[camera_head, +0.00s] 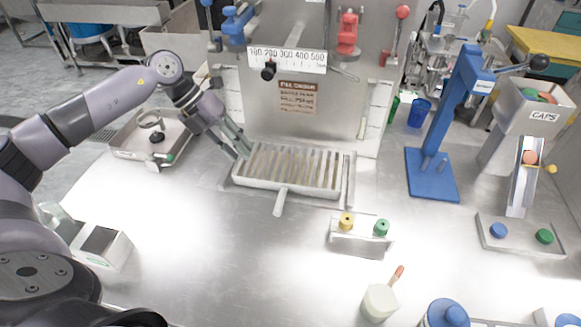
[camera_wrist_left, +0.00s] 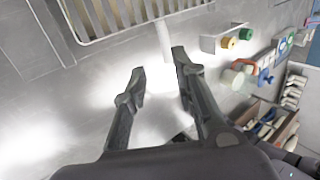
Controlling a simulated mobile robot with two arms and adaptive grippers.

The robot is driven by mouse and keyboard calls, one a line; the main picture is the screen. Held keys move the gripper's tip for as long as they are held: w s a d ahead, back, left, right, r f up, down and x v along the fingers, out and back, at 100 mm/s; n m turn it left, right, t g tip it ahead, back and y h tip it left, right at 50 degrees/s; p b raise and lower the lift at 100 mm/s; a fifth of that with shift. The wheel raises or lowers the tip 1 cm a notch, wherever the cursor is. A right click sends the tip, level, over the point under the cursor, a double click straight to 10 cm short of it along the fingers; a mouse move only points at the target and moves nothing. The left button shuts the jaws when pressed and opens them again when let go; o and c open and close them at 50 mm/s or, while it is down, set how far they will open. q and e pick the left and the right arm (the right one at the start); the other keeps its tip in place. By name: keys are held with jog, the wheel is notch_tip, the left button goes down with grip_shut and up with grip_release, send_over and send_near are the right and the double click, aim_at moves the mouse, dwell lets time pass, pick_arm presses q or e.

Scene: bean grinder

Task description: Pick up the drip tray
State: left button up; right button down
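The drip tray (camera_head: 318,190) is a pale, slatted rectangular tray lying at the foot of the metal machine in the head view. Its handle (camera_head: 281,203) sticks out toward the front. My left gripper (camera_head: 244,150) overlaps the tray's left back corner in the head view. In the left wrist view, the gripper (camera_wrist_left: 158,64) has its two fingers apart with nothing between them. The tray edge (camera_wrist_left: 130,33) crosses the top there, and the handle (camera_wrist_left: 163,42) points down toward the gap, just beyond the fingertips. My right gripper is not in view.
A holder with yellow and green knobs (camera_head: 360,238) stands right of the handle. A blue press (camera_head: 432,175) is farther right. A shallow metal tray (camera_head: 125,145) is at left, and a white cup (camera_head: 379,303) is in front. The steel table between handle and front edge is mostly clear.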

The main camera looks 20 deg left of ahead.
pick_arm(q)
jog(key=p, duration=0.3)
send_near(281, 191)
jog(key=x, duration=0.4)
jog(key=shift+s+f, duration=0.2)
jog(key=shift+s, duration=0.1)
jog(key=x, duration=0.2)
jog(key=p+x, duration=0.1)
jog(key=x, duration=0.2)
jog(key=shift+w+r, duration=0.1)
jog(key=shift+w, duration=0.1)
jog(key=shift+d+f, duration=0.1)
jog(key=shift+f, duration=0.1)
jog(key=shift+c, duration=0.3)
grip_shut()
jog(key=shift+w+r, duration=0.1)
jog(key=shift+r, duration=0.05)
